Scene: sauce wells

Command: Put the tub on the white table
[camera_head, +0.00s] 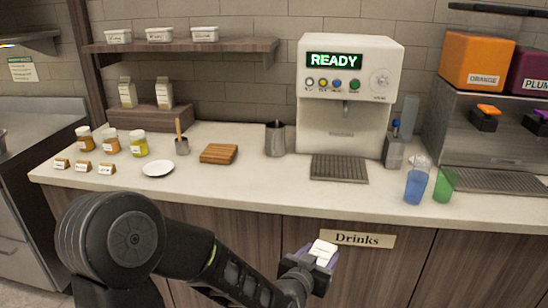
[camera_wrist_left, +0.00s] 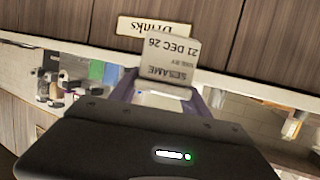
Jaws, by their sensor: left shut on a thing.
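A small white tub (camera_head: 323,248) is held in my left gripper (camera_head: 314,262), in front of the counter's drawer fronts near the Drinks sign. In the left wrist view the tub (camera_wrist_left: 168,64) shows a label reading SESAME and 21 DEC 26, upside down, between the two purple-grey fingers. The gripper is shut on it. The tub is clear of any surface in the head view. No separate white table shows; the long counter (camera_head: 270,186) has a pale top. My right gripper is not in view.
Three white labelled tubs (camera_head: 160,34) stand on the wall shelf (camera_head: 232,46). On the counter are jars (camera_head: 138,144), a white saucer (camera_head: 158,169), a wooden board (camera_head: 219,153), a metal jug (camera_head: 275,138), the drinks machine (camera_head: 349,85) and blue (camera_head: 416,186) and green cups (camera_head: 444,184).

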